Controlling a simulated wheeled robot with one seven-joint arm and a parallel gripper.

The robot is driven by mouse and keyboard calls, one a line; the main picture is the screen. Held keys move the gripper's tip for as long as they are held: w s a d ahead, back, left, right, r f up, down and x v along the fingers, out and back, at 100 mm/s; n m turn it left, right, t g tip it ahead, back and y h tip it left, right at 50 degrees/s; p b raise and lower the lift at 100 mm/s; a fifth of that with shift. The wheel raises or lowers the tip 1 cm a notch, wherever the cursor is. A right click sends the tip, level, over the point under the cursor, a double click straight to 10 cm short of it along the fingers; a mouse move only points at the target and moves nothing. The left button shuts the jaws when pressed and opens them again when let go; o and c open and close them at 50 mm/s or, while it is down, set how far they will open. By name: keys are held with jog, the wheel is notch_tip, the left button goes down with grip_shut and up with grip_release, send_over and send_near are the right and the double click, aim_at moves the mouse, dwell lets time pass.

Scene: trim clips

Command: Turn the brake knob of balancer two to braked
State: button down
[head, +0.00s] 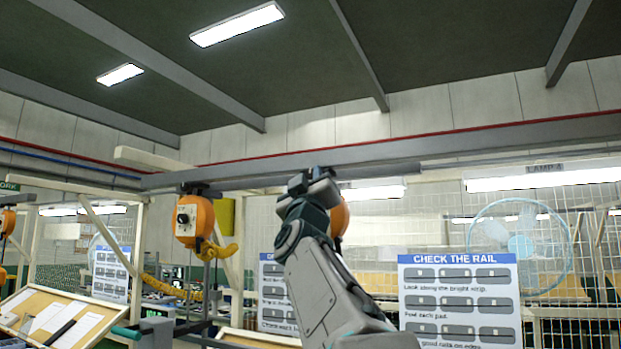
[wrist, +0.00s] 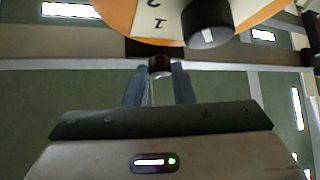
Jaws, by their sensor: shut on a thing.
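My gripper (head: 312,182) is raised to the overhead rail, beside an orange balancer (head: 340,218) that my arm partly hides. In the wrist view my gripper (wrist: 160,72) is shut on a small dark round knob (wrist: 159,62) under the rail. I cannot read a mark on this knob or tell its setting. A larger black dial knob (wrist: 207,22) with a white pointer line sits on the plate, apart from my fingers. No balancer number is readable.
Another orange balancer (head: 194,218) with a white dial plate and yellow hose hangs to the left. The grey rail (head: 430,165) runs across overhead. A "CHECK THE RAIL" board (head: 459,295), wire mesh and a fan (head: 520,246) stand at right. A sloped board (head: 50,315) stands lower left.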

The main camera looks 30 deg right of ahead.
jog(key=m+g+h, duration=0.3)
jog(key=m, duration=0.2)
jog(key=m+g+h+p, duration=0.1)
jog(key=m+g+h, duration=0.3)
jog(key=m, duration=0.1)
jog(key=w+m+g+h+p, duration=0.1)
jog(key=m+g+h, duration=0.2)
jog(key=m, duration=0.3)
jog(key=shift+a+h, duration=0.35)
jog(key=shift+h, duration=0.15)
jog(key=m+g, duration=0.4)
jog(key=m, duration=0.1)
jog(key=m+g+h, duration=0.1)
jog(key=m+g, duration=0.3)
jog(key=g, duration=0.1)
jog(key=shift+w+a+m, duration=0.15)
jog(key=shift+w+m, duration=0.05)
jog(key=shift+m, duration=0.2)
jog(key=shift+r+m+g, duration=0.1)
jog(key=shift+m+g, duration=0.6)
jog(key=c, duration=1.2)
grip_release()
jog(key=shift+c, duration=0.2)
jog(key=b+v, duration=0.5)
jog(key=v, duration=0.9)
jog(key=shift+r, duration=0.25)
jog(key=shift+a, duration=0.1)
